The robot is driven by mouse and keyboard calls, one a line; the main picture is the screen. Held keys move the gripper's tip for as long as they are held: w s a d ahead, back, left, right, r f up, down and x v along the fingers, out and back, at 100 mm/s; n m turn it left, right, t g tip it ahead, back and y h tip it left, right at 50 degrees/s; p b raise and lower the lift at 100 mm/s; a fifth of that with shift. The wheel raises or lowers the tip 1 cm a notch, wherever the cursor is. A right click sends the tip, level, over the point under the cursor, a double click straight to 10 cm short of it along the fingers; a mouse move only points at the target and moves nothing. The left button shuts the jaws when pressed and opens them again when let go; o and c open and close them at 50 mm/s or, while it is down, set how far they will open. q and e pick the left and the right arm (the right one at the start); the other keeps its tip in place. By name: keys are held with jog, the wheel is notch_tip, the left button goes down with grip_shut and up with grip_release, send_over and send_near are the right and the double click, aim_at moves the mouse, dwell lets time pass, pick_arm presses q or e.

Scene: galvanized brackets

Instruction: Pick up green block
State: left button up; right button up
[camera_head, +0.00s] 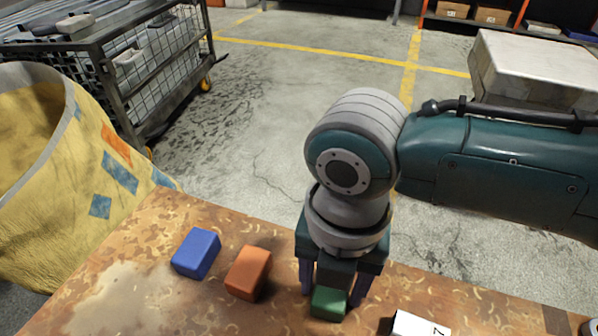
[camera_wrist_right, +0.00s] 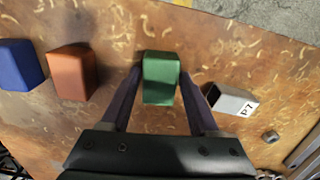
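The green block (camera_head: 329,303) lies on the rusty brown table top (camera_head: 222,305). My right gripper (camera_head: 332,290) points down over it, with one finger on each side. In the right wrist view the green block (camera_wrist_right: 160,78) sits between the two fingers of my right gripper (camera_wrist_right: 160,75). Narrow gaps show beside the block, so the gripper looks open around it. The block appears to rest on the table. My left gripper is not in view.
An orange block (camera_head: 248,272) and a blue block (camera_head: 196,253) lie left of the green one. A white labelled box (camera_wrist_right: 232,101) lies close on the right, with a metal nut (camera_wrist_right: 270,137) beyond it. A yellow fabric bin (camera_head: 60,190) stands left of the table.

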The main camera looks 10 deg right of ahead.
grip_shut()
jog(key=shift+r, duration=0.1)
dwell(0.4)
